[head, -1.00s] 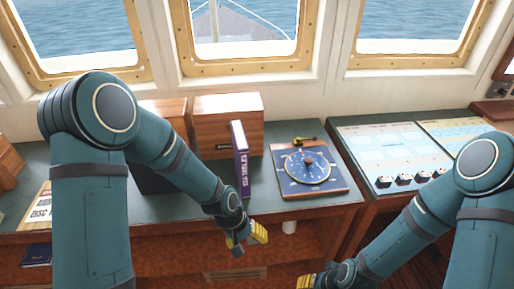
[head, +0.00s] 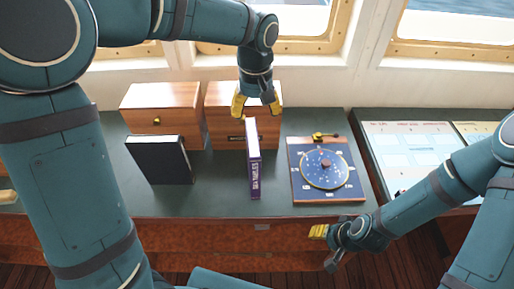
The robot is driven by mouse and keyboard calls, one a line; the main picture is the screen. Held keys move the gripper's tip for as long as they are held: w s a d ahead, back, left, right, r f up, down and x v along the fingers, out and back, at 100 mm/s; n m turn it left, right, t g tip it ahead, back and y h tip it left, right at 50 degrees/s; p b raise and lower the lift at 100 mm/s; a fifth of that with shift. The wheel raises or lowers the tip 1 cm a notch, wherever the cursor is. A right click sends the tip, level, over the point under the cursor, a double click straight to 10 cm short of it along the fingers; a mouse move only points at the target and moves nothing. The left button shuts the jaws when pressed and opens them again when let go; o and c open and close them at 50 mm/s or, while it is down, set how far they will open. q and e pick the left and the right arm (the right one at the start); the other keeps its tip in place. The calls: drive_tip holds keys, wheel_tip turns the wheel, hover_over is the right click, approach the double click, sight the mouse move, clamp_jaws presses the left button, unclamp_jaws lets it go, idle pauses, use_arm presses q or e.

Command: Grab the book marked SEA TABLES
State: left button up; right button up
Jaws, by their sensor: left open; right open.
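The purple book marked SEA TABLES (head: 255,174) stands upright on the dark green desk top, its lettered spine toward me and its pale page edge on top. My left gripper (head: 256,108) is open and points down, with its yellow fingertips above the far end of the book. I cannot tell whether they touch it. My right gripper (head: 322,246) is open and empty, low in front of the desk's front edge, to the right of the book.
A dark book (head: 160,160) stands left of the purple one. Two wooden drawer boxes, the left one (head: 160,97) and the right one (head: 222,128), stand behind. A blue dial instrument (head: 325,170) lies close on the right. A chart panel (head: 408,148) is further right.

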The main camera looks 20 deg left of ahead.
sight(255, 138)
use_arm(q)
drive_tip(key=f, duration=0.8)
drive_tip(key=shift+s+f, duration=0.2)
drive_tip(key=shift+a+f, duration=0.2)
drive_tip(key=shift+f, duration=1.1)
drive_tip(key=shift+a+f, duration=0.2)
drive_tip(key=shift+f, duration=1.1)
clamp_jaws()
